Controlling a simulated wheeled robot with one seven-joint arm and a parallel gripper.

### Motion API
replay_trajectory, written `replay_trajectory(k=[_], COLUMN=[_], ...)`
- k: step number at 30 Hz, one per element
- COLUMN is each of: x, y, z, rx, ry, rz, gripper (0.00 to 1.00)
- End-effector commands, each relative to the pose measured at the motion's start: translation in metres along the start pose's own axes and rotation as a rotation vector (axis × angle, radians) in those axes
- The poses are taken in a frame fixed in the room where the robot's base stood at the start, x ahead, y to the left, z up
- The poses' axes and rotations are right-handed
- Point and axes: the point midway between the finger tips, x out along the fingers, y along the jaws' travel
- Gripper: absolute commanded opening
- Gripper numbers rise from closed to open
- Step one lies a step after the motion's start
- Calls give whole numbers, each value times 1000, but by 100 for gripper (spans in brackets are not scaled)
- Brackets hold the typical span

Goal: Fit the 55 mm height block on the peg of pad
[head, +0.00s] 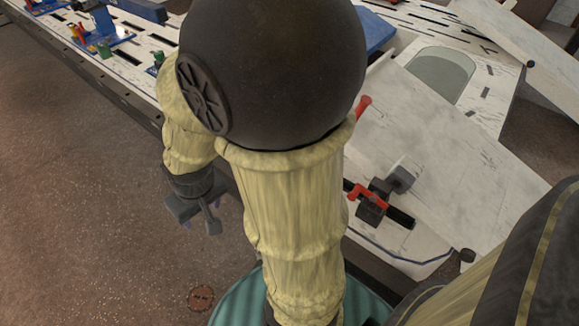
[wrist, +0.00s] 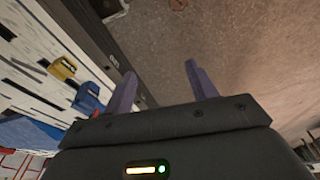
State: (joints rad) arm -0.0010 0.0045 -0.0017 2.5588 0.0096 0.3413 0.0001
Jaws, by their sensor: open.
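My gripper (head: 200,218) hangs over the brown floor, just off the bench's front edge, left of my arm's big dark joint. In the wrist view its two purple fingers (wrist: 160,82) are apart, with nothing between them. I cannot make out for sure the 55 mm height block or the pad with its peg. A small yellow piece (wrist: 63,68) and a blue piece (wrist: 88,100) lie on the bench left of the fingers in the wrist view. My arm hides the middle of the bench in the head view.
The slotted pale bench (head: 128,72) runs along the back left. Blue fixtures (head: 103,28) with red and green parts stand on it. A red-handled clamp (head: 372,203) sits on the right, near a tilted pale panel (head: 440,170). Floor (head: 90,190) at left is clear.

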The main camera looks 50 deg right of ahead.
Motion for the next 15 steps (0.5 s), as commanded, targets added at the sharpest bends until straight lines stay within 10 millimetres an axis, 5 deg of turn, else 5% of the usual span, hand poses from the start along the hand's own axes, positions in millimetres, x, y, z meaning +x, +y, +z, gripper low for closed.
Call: replay_trajectory(k=[4,8,15], x=[21,58,141], y=[-4,0,58], z=[-16,-45,-91], rx=[90,272,705], ry=[37,114,321], rz=[-22,-29,139], gripper=[84,84,84])
